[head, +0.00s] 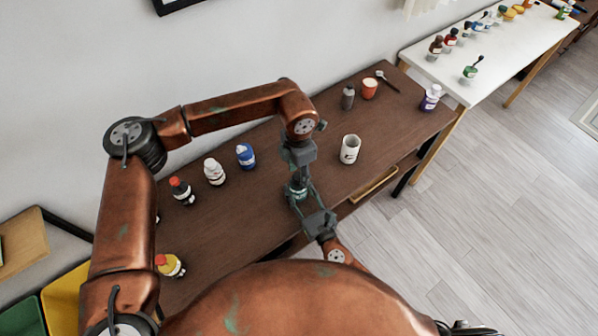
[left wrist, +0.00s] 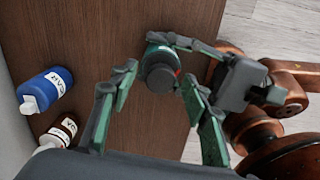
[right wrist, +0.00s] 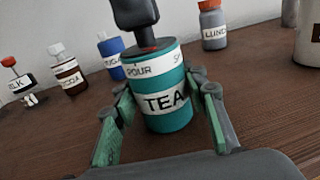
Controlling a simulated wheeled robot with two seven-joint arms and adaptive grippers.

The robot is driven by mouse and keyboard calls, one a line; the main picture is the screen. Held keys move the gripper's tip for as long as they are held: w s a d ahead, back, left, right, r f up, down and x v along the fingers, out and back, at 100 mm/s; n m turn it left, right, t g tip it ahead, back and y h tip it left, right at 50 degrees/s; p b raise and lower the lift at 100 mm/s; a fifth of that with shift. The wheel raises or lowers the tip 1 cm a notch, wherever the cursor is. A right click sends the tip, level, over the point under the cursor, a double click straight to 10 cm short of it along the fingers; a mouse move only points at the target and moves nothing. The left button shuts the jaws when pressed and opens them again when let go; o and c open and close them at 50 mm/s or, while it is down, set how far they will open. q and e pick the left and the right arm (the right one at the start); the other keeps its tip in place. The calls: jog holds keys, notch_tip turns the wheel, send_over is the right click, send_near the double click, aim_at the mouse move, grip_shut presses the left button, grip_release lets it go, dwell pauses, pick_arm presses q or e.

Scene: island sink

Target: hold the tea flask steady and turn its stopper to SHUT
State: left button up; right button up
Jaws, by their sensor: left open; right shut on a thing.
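The teal tea flask (right wrist: 165,115) stands upright on the brown table, labelled TEA, with POUR and a partly visible S-word on its upper band. It shows small and partly covered in the head view (head: 296,190). Its dark grey stopper (right wrist: 136,12) is on top; a red mark at its base lies above the POUR side. My right gripper (right wrist: 163,88) is shut on the flask body, one finger on each side. My left gripper (left wrist: 158,76) is open above the flask, its fingers on either side of the stopper (left wrist: 160,80), with a gap at least on the left.
A white cup (head: 349,150) stands to the right of the flask. A grey jar (head: 348,98) and orange cup (head: 369,89) are behind. Table around the flask is clear.

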aim_at(298, 175)
pick_arm(q)
notch_tip(298, 175, up, 12)
dwell(0.5)
pick_arm(e)
jog(key=o, duration=1.3)
